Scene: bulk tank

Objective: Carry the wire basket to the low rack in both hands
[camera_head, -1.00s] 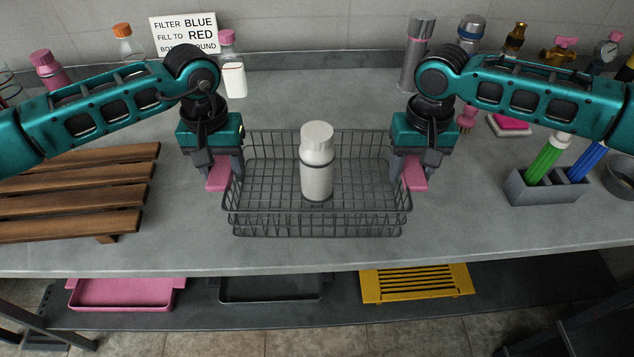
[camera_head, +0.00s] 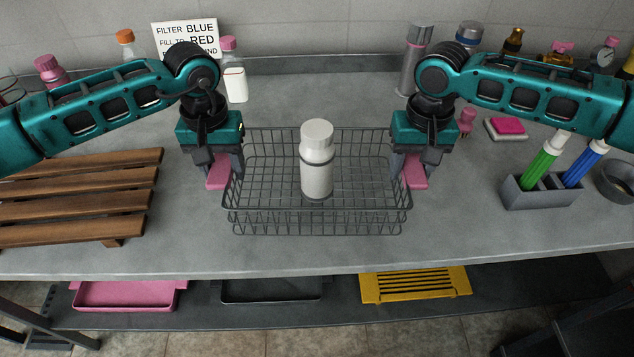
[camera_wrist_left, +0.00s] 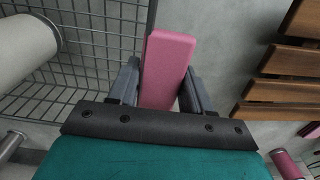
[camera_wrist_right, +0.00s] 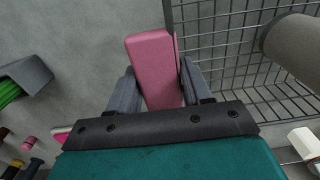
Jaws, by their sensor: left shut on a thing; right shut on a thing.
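The dark wire basket (camera_head: 255,215) is in the middle of the head view, level, over the grey bench. A white bottle (camera_head: 316,170) with a grey cap stands upright inside it. My left gripper (camera_head: 219,172) is shut on the pink handle at the basket's left end; this handle (camera_wrist_left: 168,65) fills the jaws in the left wrist view. My right gripper (camera_head: 415,172) is shut on the right-end pink handle (camera_wrist_right: 155,65). I cannot tell whether the basket's underside touches the bench. A low wooden slatted rack (camera_head: 80,190) lies on the bench to the left.
A grey holder (camera_head: 540,190) with green and blue pens stands at right, beside a dark bowl (camera_head: 617,182). Bottles and a sign (camera_head: 186,38) line the back wall. Below the bench are a pink tray (camera_head: 125,295), a dark tray (camera_head: 270,290) and a yellow slatted tray (camera_head: 415,285).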

